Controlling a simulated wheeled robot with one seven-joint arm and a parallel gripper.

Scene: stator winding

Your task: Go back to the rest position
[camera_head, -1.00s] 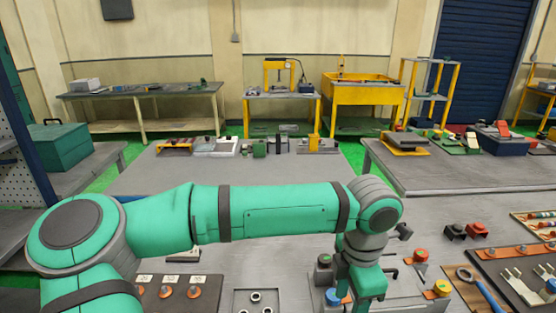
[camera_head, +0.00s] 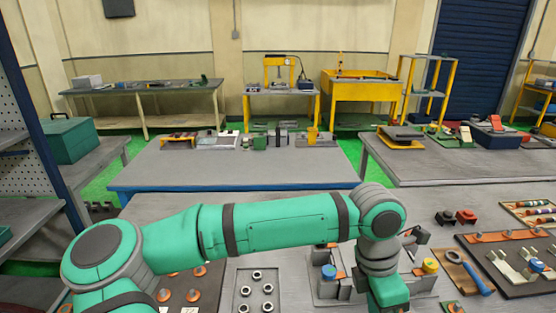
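My green arm (camera_head: 285,225) reaches across the near workbench from the lower left to the right. My gripper (camera_head: 390,292) hangs down at the arm's right end, over the right part of a grey fixture. Its fingertips are not clearly visible, so I cannot tell whether it is open or shut or holds anything. The grey fixture (camera_head: 328,290) has a blue knob (camera_head: 329,271) on its left and a yellow-and-blue knob (camera_head: 430,266) on its right. My arm and gripper hide part of it.
A tray with several metal rings (camera_head: 244,307) lies left of the fixture. A dark board with orange spools (camera_head: 180,283) is further left. A blue-handled tool (camera_head: 478,283), red and black blocks (camera_head: 466,216) and a dark panel (camera_head: 500,270) lie right. The middle bench top (camera_head: 230,175) is largely clear.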

